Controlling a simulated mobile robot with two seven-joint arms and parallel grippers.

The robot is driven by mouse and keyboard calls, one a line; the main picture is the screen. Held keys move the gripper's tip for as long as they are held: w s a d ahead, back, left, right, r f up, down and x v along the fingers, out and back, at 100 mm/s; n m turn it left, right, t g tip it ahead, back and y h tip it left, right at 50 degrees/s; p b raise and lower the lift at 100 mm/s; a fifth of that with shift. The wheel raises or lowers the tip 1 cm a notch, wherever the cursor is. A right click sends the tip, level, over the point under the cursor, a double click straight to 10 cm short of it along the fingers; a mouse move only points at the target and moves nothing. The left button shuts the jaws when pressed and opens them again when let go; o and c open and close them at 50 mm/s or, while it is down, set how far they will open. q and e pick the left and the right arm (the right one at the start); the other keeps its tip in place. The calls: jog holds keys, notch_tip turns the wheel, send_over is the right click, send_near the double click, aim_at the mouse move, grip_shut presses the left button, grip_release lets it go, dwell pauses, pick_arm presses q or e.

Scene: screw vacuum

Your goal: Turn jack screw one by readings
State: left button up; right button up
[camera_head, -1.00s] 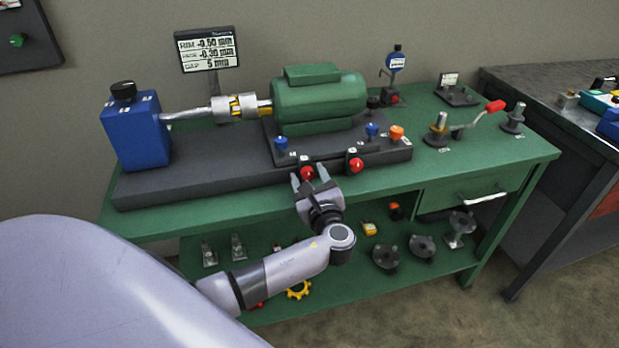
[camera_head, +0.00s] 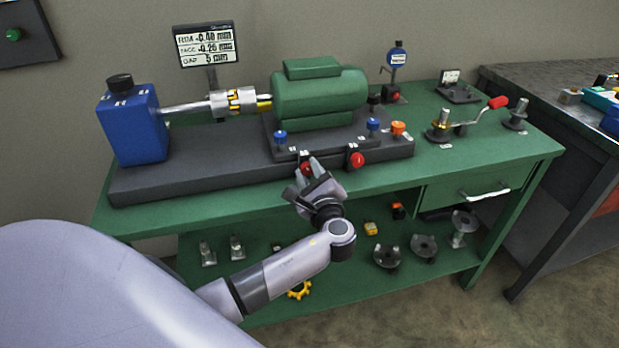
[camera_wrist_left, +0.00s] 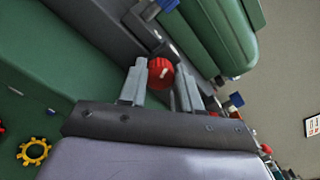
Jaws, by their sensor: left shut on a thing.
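My left gripper (camera_head: 314,172) is at the front edge of the dark base plate (camera_head: 190,177), shut on the left red jack screw knob (camera_head: 307,168). In the left wrist view the red knob (camera_wrist_left: 161,73) with a white mark sits between the two fingers. A second red knob (camera_head: 357,160) is to its right, free. The green motor (camera_head: 320,98) is joined by a coupling (camera_head: 233,102) to the blue unit (camera_head: 134,124). The display (camera_head: 205,45) seems to read RIM -0.40 mm, FACE -0.26 mm, GAP 5 mm. My right gripper is not in view.
Blue knobs (camera_head: 281,137) and an orange knob (camera_head: 398,128) stand by the motor. A dial gauge (camera_head: 396,62) stands behind, and a red-handled crank (camera_head: 497,103) is at the right. The lower shelf holds several small parts.

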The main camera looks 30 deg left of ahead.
pick_arm(q)
jog(key=shift+f+n+b, duration=0.2)
jog(key=shift+n+b, duration=0.4)
jog(key=shift+n, duration=0.4)
jog(key=shift+n+b, duration=0.7)
jog(key=shift+n, duration=0.2)
jog(key=n+b, duration=0.2)
jog(key=shift+n, duration=0.4)
jog(key=n+b, duration=0.2)
jog(key=n, duration=0.1)
jog(key=shift+b, duration=0.4)
jog(key=shift+r+n+b, duration=0.1)
jog(key=shift+n+b, duration=0.6)
jog(key=shift+n, duration=0.2)
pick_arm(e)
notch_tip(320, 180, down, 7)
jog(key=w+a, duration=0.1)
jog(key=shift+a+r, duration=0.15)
pick_arm(q)
jog(key=o, duration=1.1)
jog(key=shift+c, duration=0.2)
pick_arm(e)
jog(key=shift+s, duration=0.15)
